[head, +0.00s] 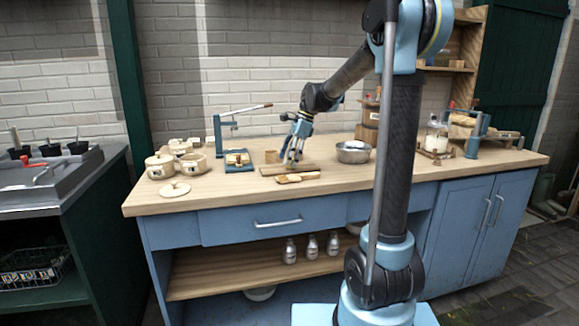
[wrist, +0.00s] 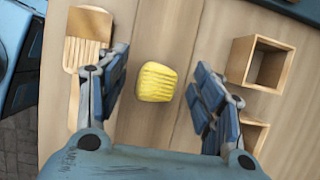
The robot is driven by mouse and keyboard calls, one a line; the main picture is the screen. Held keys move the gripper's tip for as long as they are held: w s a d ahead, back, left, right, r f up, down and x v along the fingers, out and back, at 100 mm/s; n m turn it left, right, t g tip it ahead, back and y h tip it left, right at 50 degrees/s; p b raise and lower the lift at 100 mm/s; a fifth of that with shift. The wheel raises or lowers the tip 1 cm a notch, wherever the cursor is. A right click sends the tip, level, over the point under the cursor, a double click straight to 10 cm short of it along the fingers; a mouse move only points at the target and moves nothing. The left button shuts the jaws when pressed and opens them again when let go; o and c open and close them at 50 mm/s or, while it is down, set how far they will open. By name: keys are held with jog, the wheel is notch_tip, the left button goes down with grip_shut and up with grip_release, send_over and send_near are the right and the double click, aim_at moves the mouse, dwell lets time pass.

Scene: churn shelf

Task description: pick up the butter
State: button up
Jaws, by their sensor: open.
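The butter (wrist: 156,82) is a small yellow block with ridges across its top, seen in the wrist view on a pale wooden surface. My gripper (wrist: 162,78) is open, with one finger on each side of the butter and a visible gap on both sides. Nothing is held.
A slotted wooden paddle (wrist: 88,24) lies left of the fingers in the wrist view. An open wooden box (wrist: 240,58) lies to the right. On the worktop (head: 225,196), a metal bowl (head: 353,152) stands right of the gripper and a blue press (head: 219,137) stands left.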

jog(key=shift+a+f, duration=0.2)
jog(key=shift+f, duration=0.3)
jog(key=shift+s, duration=0.1)
jog(key=c, duration=1.1)
